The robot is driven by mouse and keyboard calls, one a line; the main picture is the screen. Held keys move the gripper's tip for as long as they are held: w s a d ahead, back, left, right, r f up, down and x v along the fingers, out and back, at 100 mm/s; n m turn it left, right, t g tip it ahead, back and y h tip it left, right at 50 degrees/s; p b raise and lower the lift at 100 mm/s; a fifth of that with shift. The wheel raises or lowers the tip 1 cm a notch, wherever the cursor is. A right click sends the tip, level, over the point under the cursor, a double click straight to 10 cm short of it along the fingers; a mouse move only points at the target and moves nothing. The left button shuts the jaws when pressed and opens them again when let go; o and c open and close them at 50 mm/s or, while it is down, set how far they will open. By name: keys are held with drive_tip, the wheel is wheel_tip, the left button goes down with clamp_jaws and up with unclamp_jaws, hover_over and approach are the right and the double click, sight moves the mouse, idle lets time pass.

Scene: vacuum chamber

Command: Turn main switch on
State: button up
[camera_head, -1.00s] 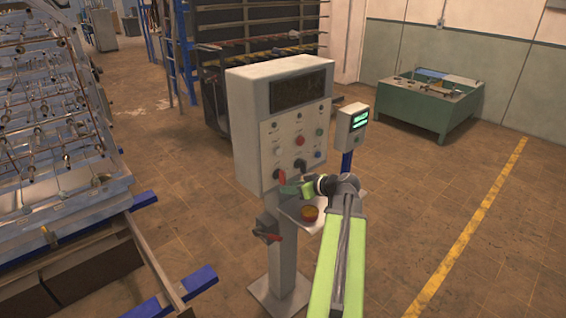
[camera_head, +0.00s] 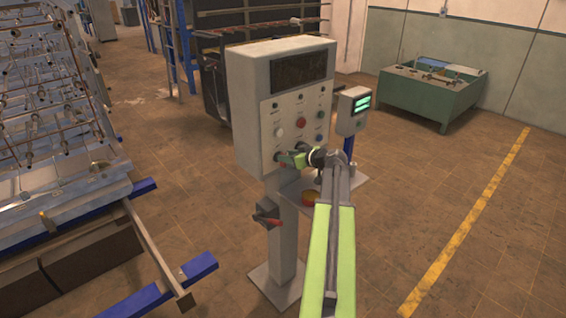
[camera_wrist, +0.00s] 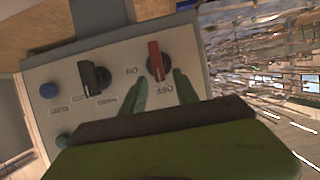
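The grey control panel (camera_head: 262,130) stands on a pedestal in the head view. In the wrist view its face (camera_wrist: 60,105) appears upside down. A red rotary switch (camera_wrist: 155,62) there has ON and OFF lettering beside it; the end of its handle nearest my gripper points toward OFF. My gripper (camera_wrist: 160,78) is open, its two green fingers on either side of that handle's near end. I cannot tell whether they touch it.
A black rotary switch (camera_wrist: 95,78) and a blue button (camera_wrist: 48,90) are beside the red switch. A red-handled lever (camera_head: 268,218) is on the pedestal. A small display box (camera_head: 354,110) stands right of the panel. Open floor lies to the right.

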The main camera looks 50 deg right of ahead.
drive_tip(key=x, duration=0.3)
drive_tip(key=shift+w+b, duration=0.15)
drive_tip(key=shift+b, duration=0.2)
